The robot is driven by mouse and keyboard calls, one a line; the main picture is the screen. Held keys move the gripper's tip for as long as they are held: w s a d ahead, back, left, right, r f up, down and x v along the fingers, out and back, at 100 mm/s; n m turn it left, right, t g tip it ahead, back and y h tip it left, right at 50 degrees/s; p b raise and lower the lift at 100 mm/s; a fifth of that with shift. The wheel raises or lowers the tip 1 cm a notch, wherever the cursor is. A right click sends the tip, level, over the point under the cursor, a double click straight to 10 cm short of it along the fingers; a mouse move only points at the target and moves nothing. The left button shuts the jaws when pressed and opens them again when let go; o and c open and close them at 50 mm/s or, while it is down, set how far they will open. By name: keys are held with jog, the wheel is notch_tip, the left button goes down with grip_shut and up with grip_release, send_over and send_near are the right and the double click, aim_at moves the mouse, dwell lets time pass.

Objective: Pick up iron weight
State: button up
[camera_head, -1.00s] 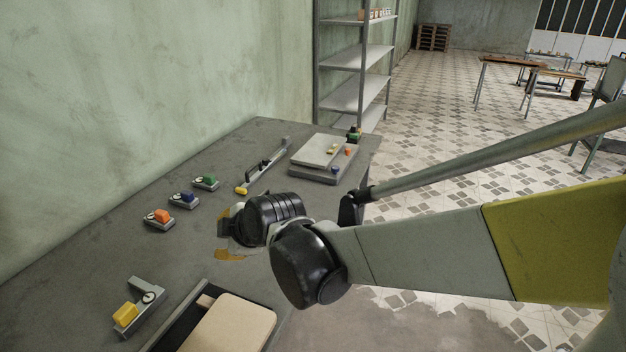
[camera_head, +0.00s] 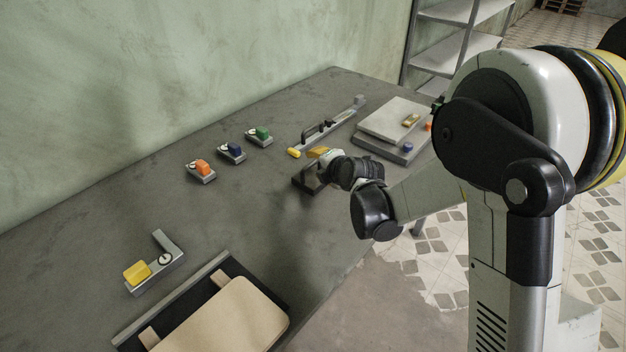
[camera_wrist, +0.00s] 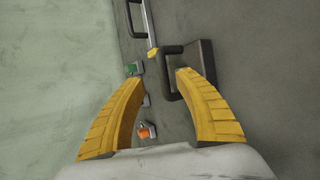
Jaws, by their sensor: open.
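A dark block with a loop handle, which looks like the iron weight (camera_head: 306,179), lies on the grey table near its right edge in the head view. In the wrist view the iron weight (camera_wrist: 200,62) is ahead of the right finger, with its handle toward the gap between the fingers. My gripper (camera_wrist: 158,76) is open, with two curved yellow fingers and nothing held. The right fingertip overlaps part of the weight and handle in this view; I cannot tell whether they touch. In the head view my gripper (camera_head: 319,153) is beside the weight, its fingers partly hidden by my wrist.
Small orange (camera_head: 202,168), blue (camera_head: 236,149) and green (camera_head: 262,134) blocks sit on grey bases along the wall side. A long tool with a yellow end (camera_head: 294,153) and a stacked plate scale (camera_head: 393,121) lie behind. A beige board (camera_head: 225,322) is in front.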

aim_at(314, 162)
jog(key=b+x, duration=0.1)
jog(key=x, duration=0.1)
jog(key=b+x, duration=0.1)
jog(key=x, duration=0.2)
jog(key=shift+d+f, duration=0.2)
jog(key=shift+f, duration=0.05)
jog(key=shift+r, duration=0.1)
grip_shut()
jog(key=shift+r, duration=0.15)
